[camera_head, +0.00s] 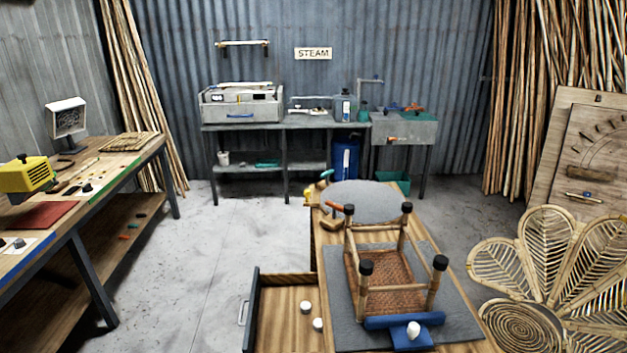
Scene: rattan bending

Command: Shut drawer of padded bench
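The padded bench (462,282) stands at the lower right with its wooden top and a grey pad (340,312) on it. Its drawer (272,312) is pulled out toward the left. The drawer has a dark front panel with a metal handle (243,313) on its left face. Two small white round items (305,307) lie inside the drawer. The drawer's near end is cut off by the bottom edge of the picture. Neither of my grippers shows.
An upturned rattan stool (388,268) and a blue block (390,321) rest on the bench. A workbench (130,158) stands at left, a steam table (290,123) at back. Rattan flower-shaped pieces (545,250) lean at right. Concrete floor (215,240) left of the drawer is clear.

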